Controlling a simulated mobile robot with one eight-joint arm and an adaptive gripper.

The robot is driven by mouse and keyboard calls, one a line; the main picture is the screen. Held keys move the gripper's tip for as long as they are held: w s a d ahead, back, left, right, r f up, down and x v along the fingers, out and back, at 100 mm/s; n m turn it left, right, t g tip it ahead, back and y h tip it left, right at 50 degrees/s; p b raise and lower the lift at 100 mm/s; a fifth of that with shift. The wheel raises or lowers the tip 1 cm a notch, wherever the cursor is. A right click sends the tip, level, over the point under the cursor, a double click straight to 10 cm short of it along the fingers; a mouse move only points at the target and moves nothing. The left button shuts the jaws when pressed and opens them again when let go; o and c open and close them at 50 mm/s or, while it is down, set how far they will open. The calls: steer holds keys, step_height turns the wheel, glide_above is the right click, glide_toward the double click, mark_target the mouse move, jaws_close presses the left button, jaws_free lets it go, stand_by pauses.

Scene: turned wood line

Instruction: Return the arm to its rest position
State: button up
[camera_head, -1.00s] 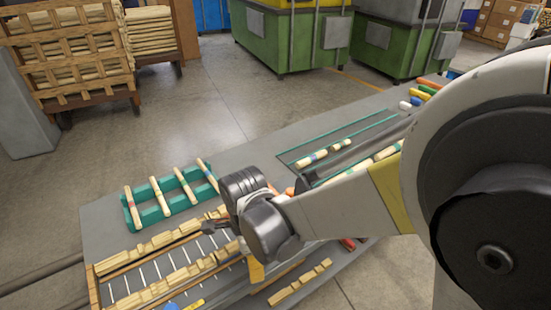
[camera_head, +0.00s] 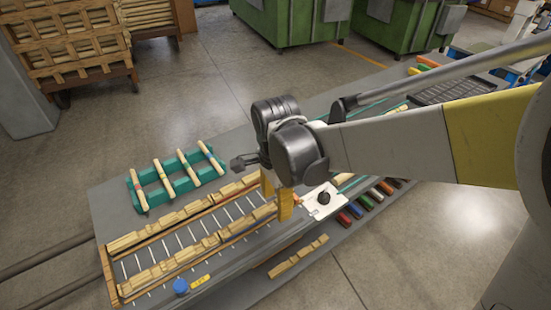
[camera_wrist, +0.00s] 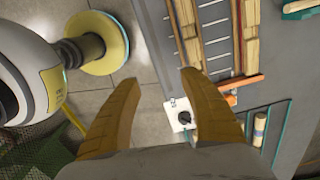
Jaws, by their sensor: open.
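My arm reaches in from the right in the head view, with its wrist over the middle of the grey bench (camera_head: 108,215). My gripper (camera_head: 277,196) points down near the right end of the roller line. Its two yellow-brown fingers also show in the wrist view (camera_wrist: 160,85), spread apart with nothing between them. Below them the wrist view shows the bench edge, the floor and a white plate with a black knob (camera_wrist: 182,117). That plate also shows in the head view (camera_head: 322,200), just right of the fingers.
A green rack (camera_head: 150,190) with several banded turned pieces stands left of my wrist. Wooden pieces lie along the roller line (camera_head: 190,250). A blue button (camera_head: 180,286) sits at the front. Green machines (camera_head: 285,25) and a wooden crate (camera_head: 70,50) stand behind. Floor behind the bench is clear.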

steer(key=shift+n, duration=0.3)
steer(key=s+d+r+n+t, duration=0.3)
steer(key=d+n, duration=0.3)
steer(key=d, duration=0.3)
steer(key=s+d+r+n+t, duration=0.4)
steer(key=d+r+n, duration=0.2)
steer(key=d, duration=0.3)
steer(key=shift+s+r, duration=0.25)
steer(key=shift+s, duration=0.1)
